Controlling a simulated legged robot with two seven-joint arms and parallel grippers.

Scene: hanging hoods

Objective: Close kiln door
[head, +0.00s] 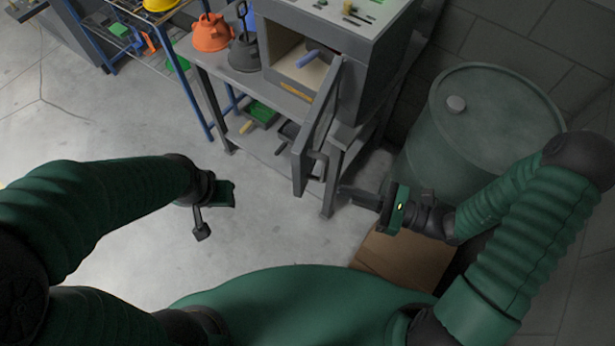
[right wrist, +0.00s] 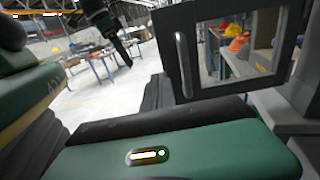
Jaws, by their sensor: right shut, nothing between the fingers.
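The grey kiln (head: 376,70) stands on a metal bench in the head view. Its front opening (head: 290,68) shows a light interior with a blue rod-like object. The kiln door (head: 321,120) stands open, swung out toward me. Its bar handle (head: 320,166) is near the lower edge; in the right wrist view the handle (right wrist: 182,65) is upright beside the door's window. My right gripper (head: 346,194) is shut and empty, just right of the door's near end. I cannot tell whether it touches. My left gripper (head: 204,226) hangs over open floor, away from the door; its jaw state is unclear.
A green drum (head: 490,120) stands close behind my right arm. A cardboard box (head: 405,262) lies on the floor below my right gripper. The left floor is clear.

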